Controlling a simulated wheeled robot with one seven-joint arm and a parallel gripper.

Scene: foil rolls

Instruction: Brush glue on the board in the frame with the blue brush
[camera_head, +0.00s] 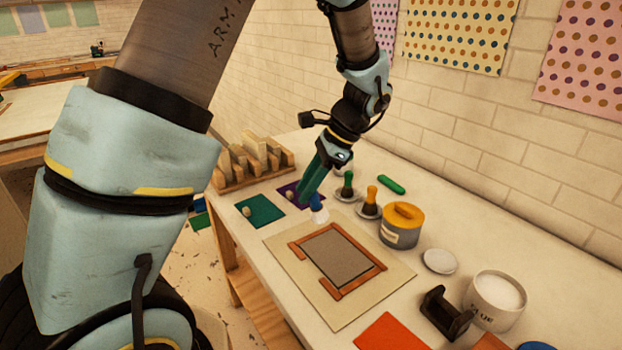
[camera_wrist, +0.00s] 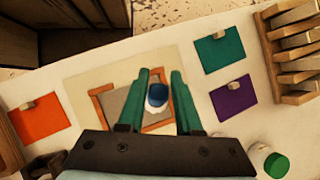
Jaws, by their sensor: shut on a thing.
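My gripper (camera_head: 317,192), with long green fingers, is shut on the blue brush (camera_head: 319,212). The brush's pale lower end shows below the fingers, just beyond the far corner of the wooden frame (camera_head: 360,281). The grey board (camera_head: 338,257) lies flat inside the frame on a beige sheet (camera_head: 289,272). In the wrist view the blue brush (camera_wrist: 157,94) shows between the fingertips, over the framed board (camera_wrist: 117,101). I cannot tell whether the brush touches anything. A white pot of white glue (camera_head: 499,291) stands open at the right.
A green brush (camera_head: 347,184) and a yellow brush (camera_head: 370,198) stand on small saucers near the wall. A grey tin with a yellow lid (camera_head: 401,229) and a white disc (camera_head: 440,261) are beside the beige sheet. A black holder (camera_head: 445,314) stands before the pot.

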